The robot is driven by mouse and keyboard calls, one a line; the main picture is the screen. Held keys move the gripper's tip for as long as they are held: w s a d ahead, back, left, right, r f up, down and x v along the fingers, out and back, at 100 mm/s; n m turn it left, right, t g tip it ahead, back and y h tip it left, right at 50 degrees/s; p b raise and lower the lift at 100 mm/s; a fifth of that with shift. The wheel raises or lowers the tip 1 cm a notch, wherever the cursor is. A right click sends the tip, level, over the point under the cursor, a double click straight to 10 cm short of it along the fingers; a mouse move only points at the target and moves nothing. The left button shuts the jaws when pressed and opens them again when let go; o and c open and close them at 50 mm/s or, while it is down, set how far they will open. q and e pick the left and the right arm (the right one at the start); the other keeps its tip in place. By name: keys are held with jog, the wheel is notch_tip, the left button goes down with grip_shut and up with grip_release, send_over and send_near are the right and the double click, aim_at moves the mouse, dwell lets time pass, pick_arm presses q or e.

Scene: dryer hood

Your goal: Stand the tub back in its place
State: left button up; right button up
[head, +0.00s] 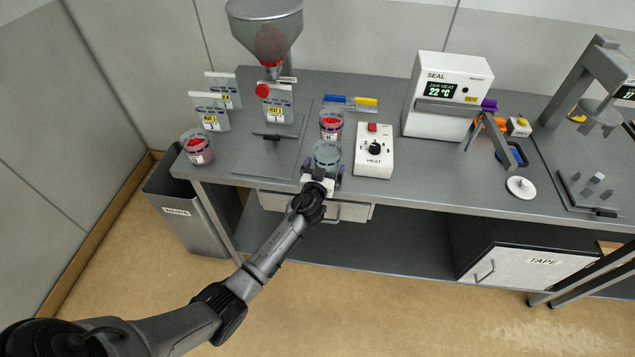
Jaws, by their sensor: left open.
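A clear, bluish tub (327,152) stands upright near the front edge of the bench and looks empty. My left gripper (323,172) is open at its near side, with its fingertips low by the tub's left and right sides. Whether the fingers touch it I cannot tell. A second tub (331,126) with red contents and a label stands just behind it. A third tub (197,147) with red contents stands at the bench's left end. My right gripper is not in view.
A white HEAT box (374,151) stands close to the right of the clear tub. A hopper (265,22) hangs over a labelled pouch (278,103) at the back left. The SEAL machine (446,92) stands further right. A WASTE bin (184,207) stands at left.

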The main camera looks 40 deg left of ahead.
pick_arm(q)
jog(key=v, duration=1)
jog(key=shift+p, duration=0.4)
jog(key=s+d+f+m+g+h, duration=0.1)
jog(key=s+d+g, duration=0.3)
jog(key=s, duration=0.7)
jog(key=s+d+f+m+g+h, duration=0.2)
jog(key=s+d, duration=0.4)
jog(key=s, duration=0.6)
jog(key=s+d+f+m+g+h, duration=0.2)
jog(key=s+d+m+g+h, duration=0.1)
jog(key=s, duration=0.8)
jog(key=d+g+h, duration=0.1)
jog(key=d+g, duration=0.1)
jog(key=g, duration=0.1)
jog(key=shift+s+f+m, duration=0.25)
jog(key=shift+s+m, duration=0.05)
jog(key=shift+m, duration=0.1)
jog(key=shift+d+r, duration=0.1)
notch_tip(320, 180, up, 29)
jog(key=p, duration=2.9)
